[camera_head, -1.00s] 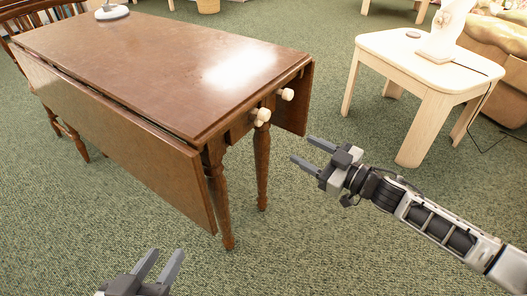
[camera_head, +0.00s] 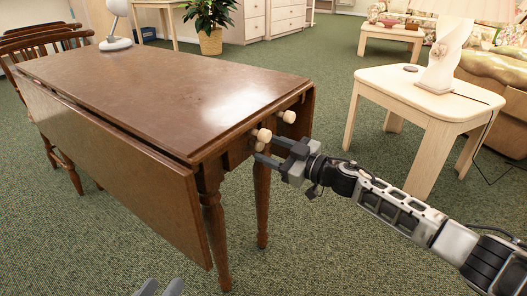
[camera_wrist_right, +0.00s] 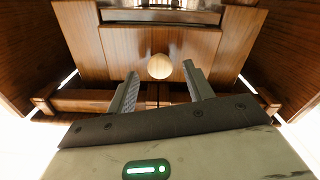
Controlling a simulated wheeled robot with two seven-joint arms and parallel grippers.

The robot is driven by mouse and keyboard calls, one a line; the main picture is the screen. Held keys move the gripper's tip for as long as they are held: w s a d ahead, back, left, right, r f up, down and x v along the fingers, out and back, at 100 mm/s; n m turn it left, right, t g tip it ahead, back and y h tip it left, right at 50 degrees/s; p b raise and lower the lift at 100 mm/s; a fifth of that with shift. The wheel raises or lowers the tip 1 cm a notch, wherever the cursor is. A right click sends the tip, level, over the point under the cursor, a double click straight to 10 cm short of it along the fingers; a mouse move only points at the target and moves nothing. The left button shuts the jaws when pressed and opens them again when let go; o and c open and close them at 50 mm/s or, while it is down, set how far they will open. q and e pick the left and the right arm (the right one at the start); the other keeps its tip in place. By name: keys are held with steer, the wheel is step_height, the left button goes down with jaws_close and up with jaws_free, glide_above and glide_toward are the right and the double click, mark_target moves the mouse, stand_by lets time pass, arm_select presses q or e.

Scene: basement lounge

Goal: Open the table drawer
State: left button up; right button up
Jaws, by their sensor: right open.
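The brown wooden drop-leaf table (camera_head: 170,75) stands at the left. Its drawer front shows in the right wrist view (camera_wrist_right: 120,50), between the hanging leaves, and appears closed. Two pale round knobs are at this end, a nearer knob (camera_head: 262,135) and a farther knob (camera_head: 287,116). My right gripper (camera_head: 266,149) is open at the table end, close to the nearer knob. In the right wrist view, one knob (camera_wrist_right: 160,66) appears centred between and just beyond the open fingertips (camera_wrist_right: 160,72).
Wooden chairs (camera_head: 45,45) are at the table's far left. A white lamp (camera_head: 116,28) stands on the table's far end. Green carpet is clear in front.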

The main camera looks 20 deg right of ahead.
steer(key=shift+x, duration=1.4)
steer(key=shift+s, duration=0.1)
jaws_close()
